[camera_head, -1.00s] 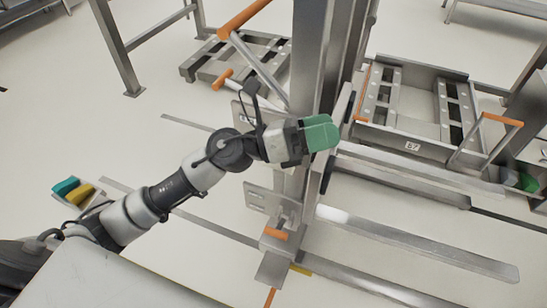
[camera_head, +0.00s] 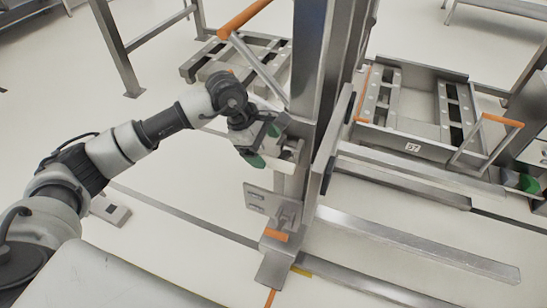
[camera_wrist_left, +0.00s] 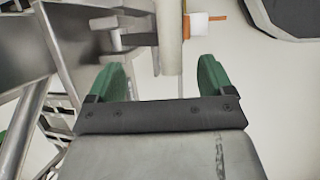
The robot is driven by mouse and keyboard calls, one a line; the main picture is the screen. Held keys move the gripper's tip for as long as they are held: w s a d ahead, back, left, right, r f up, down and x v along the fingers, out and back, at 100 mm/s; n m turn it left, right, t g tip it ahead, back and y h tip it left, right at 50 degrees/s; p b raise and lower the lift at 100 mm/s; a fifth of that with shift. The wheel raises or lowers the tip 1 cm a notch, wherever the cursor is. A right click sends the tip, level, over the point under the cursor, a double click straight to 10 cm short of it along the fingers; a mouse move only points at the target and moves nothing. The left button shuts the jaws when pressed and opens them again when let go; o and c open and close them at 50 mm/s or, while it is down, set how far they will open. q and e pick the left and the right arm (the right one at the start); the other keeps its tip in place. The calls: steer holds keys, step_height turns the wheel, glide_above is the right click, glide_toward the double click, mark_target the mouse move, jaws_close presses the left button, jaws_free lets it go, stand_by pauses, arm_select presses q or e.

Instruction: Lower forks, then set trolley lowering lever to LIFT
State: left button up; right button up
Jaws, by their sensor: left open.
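My left gripper (camera_head: 266,143) is open and empty, just left of the steel trolley mast (camera_head: 312,70). In the wrist view, its green fingers (camera_wrist_left: 160,75) stand apart below a steel bracket (camera_wrist_left: 118,30) and a pale upright bar (camera_wrist_left: 169,40); I see nothing gripped. The trolley forks (camera_head: 415,242) reach right, low over the floor. An orange pedal (camera_head: 276,235) sits at the mast's foot. An orange-gripped handle (camera_head: 243,18) slants up behind the mast. The small orange lever tip behind my wrist is mostly hidden. Which setting the lowering lever has cannot be told.
A steel bin frame (camera_head: 410,148) with an orange-handled bar (camera_head: 502,120) stands at the right. A slatted steel platform (camera_head: 195,68) lies behind my arm. A table leg (camera_head: 115,50) stands at upper left.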

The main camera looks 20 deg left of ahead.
mark_target(273, 159)
arm_select(q)
steer(key=x, duration=0.5)
arm_select(e)
steer(key=shift+w+r, duration=0.35)
steer(key=shift+r, duration=0.25)
arm_select(q)
steer(key=c, duration=1.2)
steer(key=shift+s, duration=0.1)
steer(key=shift+c, duration=0.3)
arm_select(e)
steer(key=shift+s+f, duration=0.15)
arm_select(q)
steer(key=shift+f, duration=0.1)
